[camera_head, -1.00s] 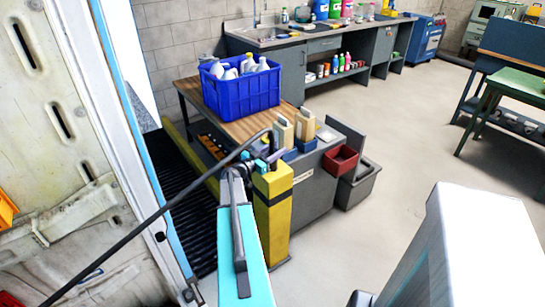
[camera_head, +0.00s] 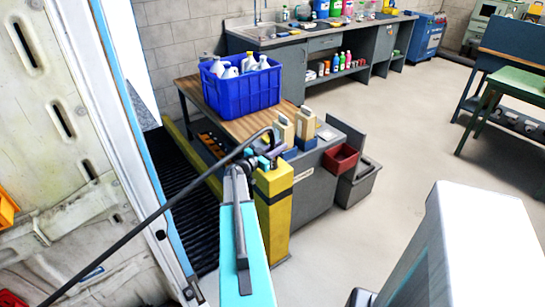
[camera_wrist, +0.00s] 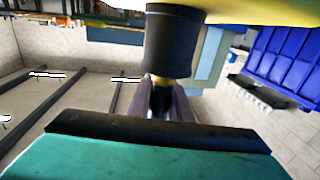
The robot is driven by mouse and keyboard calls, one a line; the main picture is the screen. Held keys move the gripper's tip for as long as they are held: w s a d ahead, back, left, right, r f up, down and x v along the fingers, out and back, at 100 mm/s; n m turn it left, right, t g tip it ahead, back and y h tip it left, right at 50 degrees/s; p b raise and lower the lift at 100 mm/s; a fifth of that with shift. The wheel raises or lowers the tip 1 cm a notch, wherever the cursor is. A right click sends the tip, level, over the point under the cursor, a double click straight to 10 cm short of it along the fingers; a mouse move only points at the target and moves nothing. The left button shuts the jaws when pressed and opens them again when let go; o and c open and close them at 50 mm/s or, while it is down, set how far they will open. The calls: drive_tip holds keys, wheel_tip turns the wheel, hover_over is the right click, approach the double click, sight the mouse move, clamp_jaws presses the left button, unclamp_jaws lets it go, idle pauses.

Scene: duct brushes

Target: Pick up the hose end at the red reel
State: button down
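A long black hose (camera_head: 160,210) rises from the bottom left of the head view and bends over near my gripper (camera_head: 266,158). In the wrist view, the hose end shows as a thick black collar (camera_wrist: 172,42) with a small brass-coloured neck below it. The dark fingers of my gripper (camera_wrist: 168,95) stand on both sides of this neck and look closed on it. In the head view, the gripper overlaps the top of a yellow post, so the grip is small and partly hidden. A red piece (camera_head: 10,299) shows at the bottom left edge; I cannot tell if it is the reel.
A yellow post (camera_head: 275,215) with a black band stands right by my gripper. Behind it are a wooden-topped bench (camera_head: 245,128), a blue crate of bottles (camera_head: 240,92) and a red bin (camera_head: 340,159). A pale panel wall (camera_head: 50,150) borders the left. Floor at right is open.

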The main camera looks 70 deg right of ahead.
drive_tip(key=shift+r, duration=0.1)
idle(0.3)
wheel_tip(320, 180, up, 7)
drive_tip(key=b, duration=0.1)
drive_tip(key=b+v, duration=0.2)
drive_tip(key=v, duration=1.6)
drive_tip(key=shift+a, duration=0.1)
idle(1.6)
